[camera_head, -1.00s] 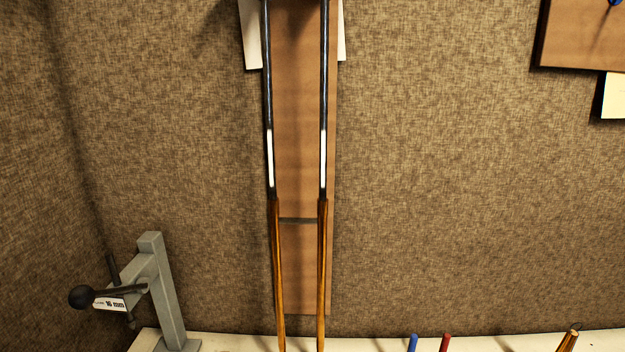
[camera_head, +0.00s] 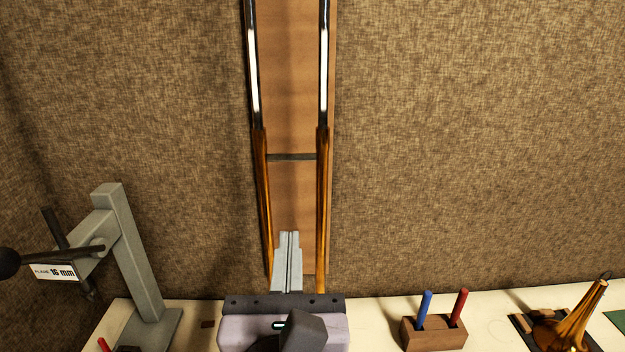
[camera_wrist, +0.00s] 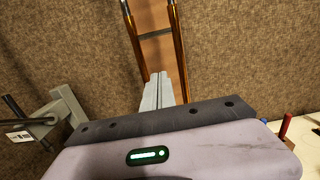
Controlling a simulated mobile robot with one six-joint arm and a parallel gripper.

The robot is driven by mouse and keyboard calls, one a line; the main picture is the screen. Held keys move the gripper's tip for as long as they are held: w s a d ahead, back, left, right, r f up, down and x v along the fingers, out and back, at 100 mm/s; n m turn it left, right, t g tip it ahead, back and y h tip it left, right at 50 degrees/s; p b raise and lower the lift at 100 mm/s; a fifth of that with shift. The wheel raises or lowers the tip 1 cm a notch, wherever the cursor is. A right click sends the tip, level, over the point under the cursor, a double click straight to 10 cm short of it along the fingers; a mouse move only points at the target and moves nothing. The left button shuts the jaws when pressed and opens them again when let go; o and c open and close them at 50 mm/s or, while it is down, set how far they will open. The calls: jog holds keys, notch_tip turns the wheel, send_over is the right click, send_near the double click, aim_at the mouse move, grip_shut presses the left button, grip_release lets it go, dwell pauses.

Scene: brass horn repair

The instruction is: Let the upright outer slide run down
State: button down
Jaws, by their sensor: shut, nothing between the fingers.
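The upright outer slide (camera_head: 322,185) is a pair of brass-coloured tubes around two shiny inner tubes (camera_head: 324,70), joined by a dark cross brace (camera_head: 291,157), in front of a brown wooden board (camera_head: 290,60). The brass tubes also show in the wrist view (camera_wrist: 178,45). My gripper (camera_head: 288,236) is shut and empty. Its grey fingers point up between the lower parts of the two brass tubes, below the brace and apart from it. The lower end of the slide is hidden behind my gripper body. My fingers also show in the wrist view (camera_wrist: 158,78).
A grey press (camera_head: 130,250) with a "16 mm" label and a black ball lever stands at left. A wooden block (camera_head: 433,335) holding a blue and a red tool stands at right, with a brass bell-shaped part (camera_head: 570,325) beyond it. Fabric wall behind.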

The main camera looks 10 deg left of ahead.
jog(key=w+a+r+b, duration=0.1)
jog(key=w+r, duration=0.3)
jog(key=w, duration=0.5)
jog(key=shift+w+a+r+b, duration=0.15)
jog(key=shift+w+a+b, duration=0.2)
jog(key=shift+a, duration=0.25)
jog(key=shift+r, duration=0.1)
notch_tip(320, 180, up, 28)
jog(key=p, duration=2)
jog(key=shift+r, duration=0.2)
